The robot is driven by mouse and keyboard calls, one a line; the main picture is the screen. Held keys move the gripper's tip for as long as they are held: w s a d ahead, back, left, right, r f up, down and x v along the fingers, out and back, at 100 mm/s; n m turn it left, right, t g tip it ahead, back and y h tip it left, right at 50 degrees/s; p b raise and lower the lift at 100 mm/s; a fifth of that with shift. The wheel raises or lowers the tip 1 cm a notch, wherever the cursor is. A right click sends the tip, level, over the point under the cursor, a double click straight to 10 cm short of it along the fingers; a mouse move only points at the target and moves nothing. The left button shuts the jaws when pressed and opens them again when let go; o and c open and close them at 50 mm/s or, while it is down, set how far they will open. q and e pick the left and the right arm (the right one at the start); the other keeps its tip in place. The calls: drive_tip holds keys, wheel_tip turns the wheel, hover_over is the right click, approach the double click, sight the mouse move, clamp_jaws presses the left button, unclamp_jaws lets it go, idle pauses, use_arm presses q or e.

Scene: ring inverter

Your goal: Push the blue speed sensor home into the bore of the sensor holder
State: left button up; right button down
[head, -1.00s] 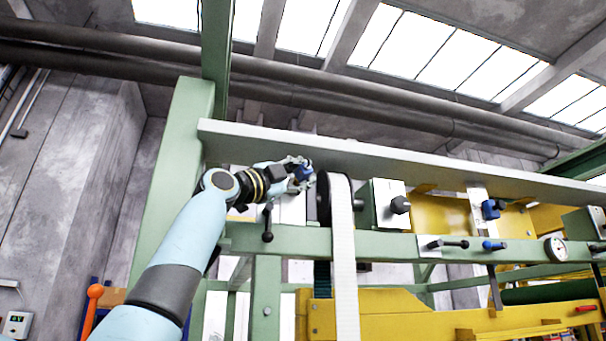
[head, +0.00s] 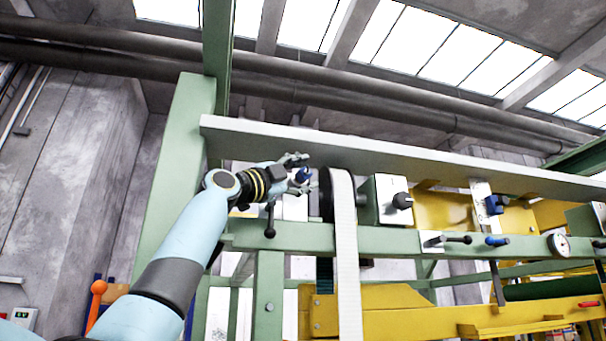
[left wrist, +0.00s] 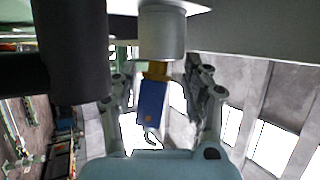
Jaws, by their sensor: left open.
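The blue speed sensor (left wrist: 152,103) hangs below the pale cylindrical sensor holder (left wrist: 162,35) in the left wrist view. Its brass-coloured neck (left wrist: 155,70) meets the holder's lower end, and the blue body stays outside. How deep the tip sits in the bore is hidden. The sensor looks slightly tilted in this view. My left gripper (left wrist: 160,84) is open, with one finger on each side of the sensor and gaps between. In the head view the sensor (head: 302,175) shows as a small blue spot between the spread fingers of my left gripper (head: 307,173). My right gripper is out of view.
A white belt (head: 343,250) on a dark pulley (head: 326,195) stands just right of the gripper. A grey beam (head: 400,160) runs above it. A green rail (head: 380,243) with a black-knobbed lever (head: 270,232) lies below. A gauge (head: 559,245) is far right.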

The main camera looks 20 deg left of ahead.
use_arm(q)
drive_tip(key=shift+s, duration=0.15)
drive_tip(key=v, duration=1.2)
